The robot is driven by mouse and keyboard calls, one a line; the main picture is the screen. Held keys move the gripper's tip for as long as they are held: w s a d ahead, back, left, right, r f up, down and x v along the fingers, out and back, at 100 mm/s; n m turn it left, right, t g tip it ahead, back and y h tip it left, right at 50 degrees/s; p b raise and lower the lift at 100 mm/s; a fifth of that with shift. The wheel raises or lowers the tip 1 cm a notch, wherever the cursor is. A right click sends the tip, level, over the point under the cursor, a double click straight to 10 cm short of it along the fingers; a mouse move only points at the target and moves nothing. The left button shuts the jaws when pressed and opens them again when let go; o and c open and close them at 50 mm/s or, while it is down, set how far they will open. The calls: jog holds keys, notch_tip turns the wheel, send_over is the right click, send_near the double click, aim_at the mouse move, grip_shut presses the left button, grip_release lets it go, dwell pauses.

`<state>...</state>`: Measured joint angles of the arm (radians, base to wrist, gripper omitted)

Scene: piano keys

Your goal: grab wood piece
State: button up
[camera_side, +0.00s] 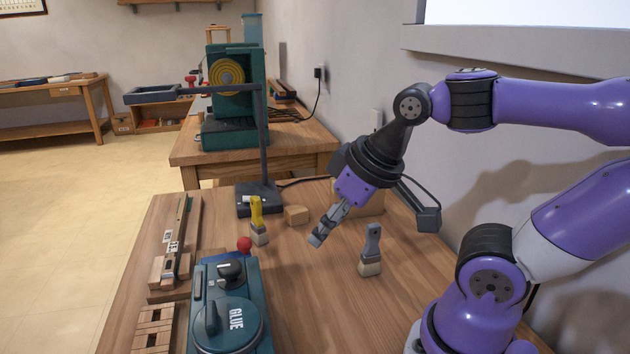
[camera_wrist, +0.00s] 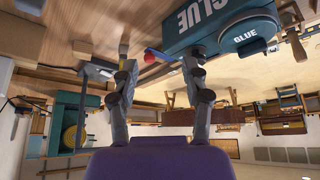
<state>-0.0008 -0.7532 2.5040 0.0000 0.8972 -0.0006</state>
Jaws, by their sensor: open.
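A small light-brown wood block (camera_side: 297,215) lies on the workbench between the yellow-handled brush and my gripper. A larger wood block (camera_side: 372,204) stands behind my gripper, partly hidden by it. My gripper (camera_side: 318,240) is tilted down to the left, above the bench in front of the small block, and holds nothing. In the wrist view my gripper (camera_wrist: 160,65) shows two spread fingers with an empty gap. That view is turned over; a small tan block (camera_wrist: 62,74) and a larger one (camera_wrist: 21,38) appear left of the fingers.
A yellow-handled brush (camera_side: 257,222) and a grey-handled brush (camera_side: 371,250) stand upright on either side. A lamp base (camera_side: 260,199) is behind. A green glue machine (camera_side: 228,310) and piano key pieces (camera_side: 175,245) occupy the left. The front middle of the bench is clear.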

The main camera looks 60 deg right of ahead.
dwell(0.4)
jog(key=o, duration=0.7)
jog(key=shift+r, duration=0.1)
jog(key=m+g+h, duration=0.2)
jog(key=m+g, duration=0.1)
jog(key=m, duration=0.4)
send_over(297, 210)
jog(key=f, duration=1.1)
jog(key=shift+s+a+f, duration=0.15)
jog(key=shift+s+f, duration=0.05)
jog(key=shift+s, duration=0.2)
jog(key=shift+a+x, duration=0.2)
jog(key=shift+x, duration=2.55)
